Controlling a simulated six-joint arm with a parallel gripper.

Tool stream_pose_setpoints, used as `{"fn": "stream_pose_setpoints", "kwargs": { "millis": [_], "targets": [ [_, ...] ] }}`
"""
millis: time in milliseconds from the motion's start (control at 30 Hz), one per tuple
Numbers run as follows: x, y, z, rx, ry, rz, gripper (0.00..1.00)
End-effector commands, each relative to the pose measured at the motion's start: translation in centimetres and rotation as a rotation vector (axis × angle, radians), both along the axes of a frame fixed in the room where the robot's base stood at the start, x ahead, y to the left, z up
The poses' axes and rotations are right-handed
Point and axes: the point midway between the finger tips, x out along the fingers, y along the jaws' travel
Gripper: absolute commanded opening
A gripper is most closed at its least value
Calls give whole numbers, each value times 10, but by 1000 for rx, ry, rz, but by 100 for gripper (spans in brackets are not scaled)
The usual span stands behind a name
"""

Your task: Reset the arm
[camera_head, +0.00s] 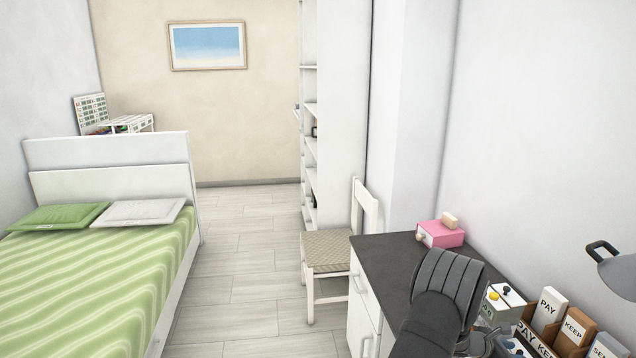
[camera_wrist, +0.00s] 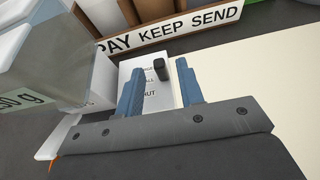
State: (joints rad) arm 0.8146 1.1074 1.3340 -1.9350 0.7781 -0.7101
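My gripper (camera_wrist: 158,80) shows in the wrist view with its two blue fingers apart. Nothing is held between them. Beyond and below the fingers lies a white labelled surface (camera_wrist: 150,95) with a small black block-like piece (camera_wrist: 160,69) on it, clear of both fingers. In the head view my dark arm reaches over the right part of the desk (camera_head: 388,258), and I cannot make out the fingers there.
A wooden sorter (camera_wrist: 170,32) marked PAY, KEEP, SEND stands just beyond the fingers. A clear container (camera_wrist: 45,62) is close at left. On the desk are a pink box (camera_head: 441,234) and a lamp (camera_head: 618,268). A chair (camera_head: 328,250) stands beside the desk; a bed (camera_head: 85,285) is at left.

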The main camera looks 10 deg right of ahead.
Motion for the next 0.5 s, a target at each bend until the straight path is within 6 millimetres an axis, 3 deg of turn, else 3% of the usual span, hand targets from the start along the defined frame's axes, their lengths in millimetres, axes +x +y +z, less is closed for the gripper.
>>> {"fn": "stream_pose_setpoints", "kwargs": {
  "millis": [200, 500],
  "targets": [
    [-2, -34, -15, 0, 1, -2, 35],
    [1, 22, 2, -1, 0, 2, 35]
  ]
}}
